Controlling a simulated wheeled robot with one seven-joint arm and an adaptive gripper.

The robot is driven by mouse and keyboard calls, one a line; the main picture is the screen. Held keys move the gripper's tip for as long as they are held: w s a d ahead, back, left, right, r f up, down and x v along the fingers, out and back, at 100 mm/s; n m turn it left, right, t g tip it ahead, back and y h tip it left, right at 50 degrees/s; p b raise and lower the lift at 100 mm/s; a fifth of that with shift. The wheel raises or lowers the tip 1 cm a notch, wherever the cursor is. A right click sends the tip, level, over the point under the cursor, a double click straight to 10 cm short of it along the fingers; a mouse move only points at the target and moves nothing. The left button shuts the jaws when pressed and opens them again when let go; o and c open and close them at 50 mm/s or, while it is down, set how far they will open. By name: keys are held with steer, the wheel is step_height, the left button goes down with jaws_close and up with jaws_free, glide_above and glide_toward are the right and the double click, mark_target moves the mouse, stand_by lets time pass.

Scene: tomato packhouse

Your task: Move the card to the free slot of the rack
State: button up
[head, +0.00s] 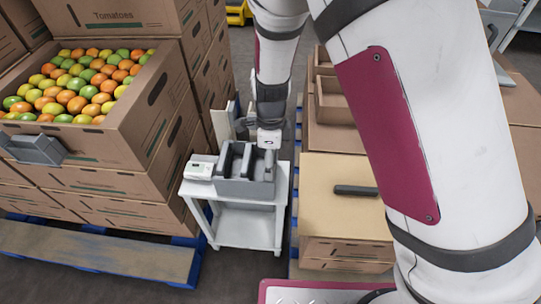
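The grey rack (236,187) stands on a small white table (247,211) in the middle of the head view. Dark upright dividers with gaps between them show in its left and middle part. My gripper (270,147) points down over the rack's right end, at its back. Its fingers are too small and partly hidden, so I cannot see whether they are open or shut. I cannot make out a card for certain, either in the gripper or in the rack. Which slot is free cannot be told from this view.
A small white device (199,170) sits left of the rack. Stacked cartons (120,150) with tomatoes rise close on the left, on a blue pallet (90,260). More cartons (345,225) stand to the right, with a dark handle-like bar (356,190) on top. My arm crosses the right side.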

steer(key=shift+f, duration=0.2)
steer(key=shift+f, duration=0.5)
steer(key=o, duration=0.8)
steer(key=shift+r+p, duration=3.55)
steer(key=shift+r, duration=0.45)
